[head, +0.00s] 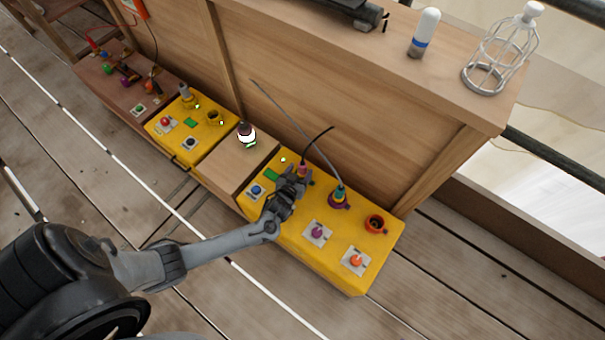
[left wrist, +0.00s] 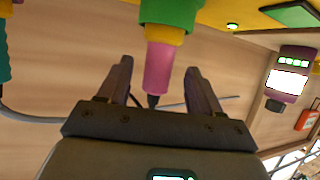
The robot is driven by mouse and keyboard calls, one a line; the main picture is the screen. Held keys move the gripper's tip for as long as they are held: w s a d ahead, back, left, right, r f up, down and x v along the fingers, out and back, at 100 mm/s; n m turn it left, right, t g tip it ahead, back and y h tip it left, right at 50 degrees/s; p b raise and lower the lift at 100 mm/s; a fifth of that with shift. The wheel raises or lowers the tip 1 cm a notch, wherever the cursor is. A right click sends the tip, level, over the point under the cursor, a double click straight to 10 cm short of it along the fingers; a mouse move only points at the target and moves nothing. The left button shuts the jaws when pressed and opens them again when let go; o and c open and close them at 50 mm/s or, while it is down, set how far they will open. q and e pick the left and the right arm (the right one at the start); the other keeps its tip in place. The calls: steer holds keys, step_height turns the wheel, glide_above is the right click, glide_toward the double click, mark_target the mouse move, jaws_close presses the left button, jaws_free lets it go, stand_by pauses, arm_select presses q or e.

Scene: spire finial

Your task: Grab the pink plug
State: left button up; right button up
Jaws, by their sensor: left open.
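The pink plug (left wrist: 158,66) is in the left wrist view, with a yellow ring and a green part at its base and a dark cable at its tip. In the head view the plug (head: 302,170) stands on the yellow box, its cable rising from it. My left gripper (head: 297,176) is at the plug and partly covers it. In the left wrist view the open fingers of the gripper (left wrist: 160,85) stand on either side of the plug, with visible gaps. My right gripper is not in view.
The yellow box (head: 345,275) also bears a purple-based teal plug (head: 340,195), an orange socket (head: 375,222) and several buttons. A white-and-dark device (head: 246,134) stands on the wooden block to the left. A wooden panel (head: 330,130) rises close behind.

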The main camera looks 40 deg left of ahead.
mark_target(301, 171)
arm_select(q)
steer(key=b+x, duration=0.2)
steer(key=x, duration=0.1)
steer(key=shift+w+f, duration=0.15)
steer(key=shift+w, duration=0.1)
steer(key=shift+w+a+b, duration=0.15)
steer(key=shift+w+b, duration=0.25)
steer(key=shift+w, duration=0.05)
steer(key=c, duration=1.1)
